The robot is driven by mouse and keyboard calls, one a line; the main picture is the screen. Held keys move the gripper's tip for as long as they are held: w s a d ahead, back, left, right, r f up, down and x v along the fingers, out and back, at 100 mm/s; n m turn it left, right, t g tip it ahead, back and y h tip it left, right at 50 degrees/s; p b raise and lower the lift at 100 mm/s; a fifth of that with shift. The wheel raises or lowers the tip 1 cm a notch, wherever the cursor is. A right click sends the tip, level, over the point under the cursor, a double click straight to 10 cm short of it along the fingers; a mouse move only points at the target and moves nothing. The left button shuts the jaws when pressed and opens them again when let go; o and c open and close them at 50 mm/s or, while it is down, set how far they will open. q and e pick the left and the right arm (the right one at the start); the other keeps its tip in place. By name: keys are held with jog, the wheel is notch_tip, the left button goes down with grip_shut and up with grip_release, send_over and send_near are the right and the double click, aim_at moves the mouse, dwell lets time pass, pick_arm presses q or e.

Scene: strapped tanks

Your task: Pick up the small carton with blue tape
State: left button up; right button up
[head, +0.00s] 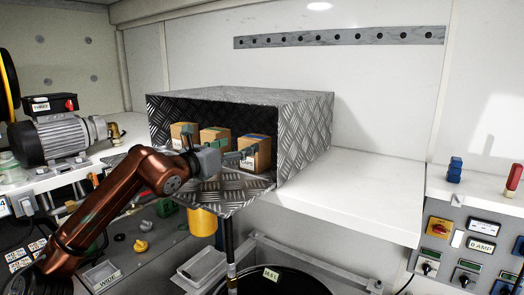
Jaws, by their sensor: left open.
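Three small brown cartons stand in a row inside an open-fronted metal tread-plate box. The right carton (262,158) has a blue-looking strip of tape on top and a white label on its front. The middle carton (210,142) has a strip that looks green. The left carton (177,130) has a strip whose colour I cannot tell clearly. My left gripper (243,154) is open at the front of the right carton, and its fingers hide part of that carton. I cannot tell whether they touch it. My right gripper is not in view.
The metal box (305,135) has a roof and side walls around the cartons, with a plate lip (235,192) at the front. White shelf (345,205) to its right is clear. A motor (62,138) stands at left, and a control panel (470,245) at right.

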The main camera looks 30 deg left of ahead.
aim_at(254, 137)
pick_arm(q)
jog(key=shift+w+p, duration=0.45)
jog(key=shift+w, duration=0.35)
jog(key=w+p, duration=0.1)
jog(key=w, duration=0.1)
jog(key=w+d+p, duration=0.1)
jog(key=w+p, duration=0.1)
jog(key=w, duration=0.1)
jog(key=shift+d, duration=0.2)
jog(key=shift+w+f, duration=0.2)
jog(key=shift+w, duration=0.35)
jog(key=shift+c, duration=0.5)
jog(key=c, duration=1.3)
jog(key=shift+r, duration=0.1)
jog(key=shift+c, duration=0.6)
